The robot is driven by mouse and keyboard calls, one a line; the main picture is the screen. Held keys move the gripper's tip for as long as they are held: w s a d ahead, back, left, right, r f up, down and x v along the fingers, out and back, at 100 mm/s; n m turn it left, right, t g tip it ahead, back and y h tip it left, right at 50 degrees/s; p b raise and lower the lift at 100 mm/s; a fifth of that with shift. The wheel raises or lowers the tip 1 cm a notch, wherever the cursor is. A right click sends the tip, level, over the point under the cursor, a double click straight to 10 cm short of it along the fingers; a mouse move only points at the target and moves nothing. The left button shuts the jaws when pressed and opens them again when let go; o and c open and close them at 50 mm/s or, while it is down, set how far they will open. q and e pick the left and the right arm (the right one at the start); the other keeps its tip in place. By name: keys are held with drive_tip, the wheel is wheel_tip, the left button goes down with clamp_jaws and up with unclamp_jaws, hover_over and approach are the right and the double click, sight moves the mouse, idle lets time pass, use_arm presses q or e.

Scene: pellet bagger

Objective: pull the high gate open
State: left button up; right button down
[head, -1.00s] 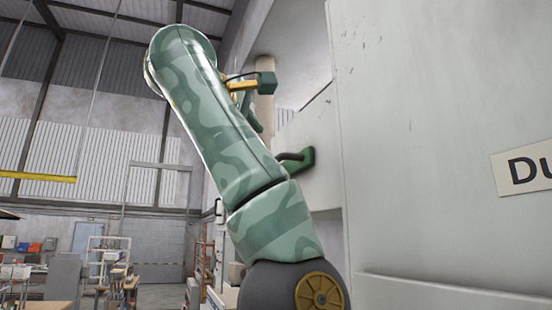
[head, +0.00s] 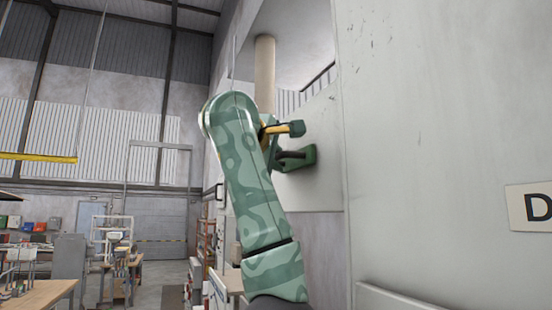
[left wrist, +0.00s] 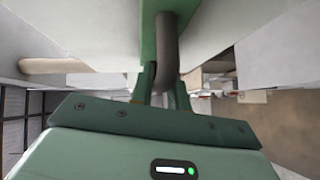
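The high gate's handle (head: 296,158) is a green mount with a dark bar. It sits on a pale panel (head: 322,180), which I take to be the gate, high to the left of the big grey cabinet. My left gripper (head: 276,152) is raised at the handle, partly hidden behind my own arm. In the left wrist view the dark handle bar (left wrist: 167,45) runs down between the two fingers of my left gripper (left wrist: 165,84). The fingers stand apart on either side of it, and a firm grip does not show. My right gripper is not in view.
The big grey cabinet (head: 440,110) with a lettered label fills the right side. A beige vertical pipe (head: 265,75) rises behind the panel. Workbenches (head: 40,293) stand in the hall at lower left. The air left of my arm is clear.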

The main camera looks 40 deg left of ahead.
use_arm(q)
clamp_jaws()
drive_tip(key=s+a+b, duration=0.3)
drive_tip(key=s, duration=0.4)
drive_tip(key=shift+a+b, duration=0.4)
drive_tip(key=shift+o, duration=2.2)
unclamp_jaws()
drive_tip(key=shift+s, duration=0.15)
drive_tip(key=shift+o, duration=0.6)
drive_tip(key=shift+s+a, duration=0.15)
drive_tip(key=shift+s, duration=0.15)
drive_tip(key=b+v, duration=0.4)
drive_tip(key=v, duration=1.2)
drive_tip(key=shift+s+b, duration=0.15)
drive_tip(key=shift+b, duration=0.25)
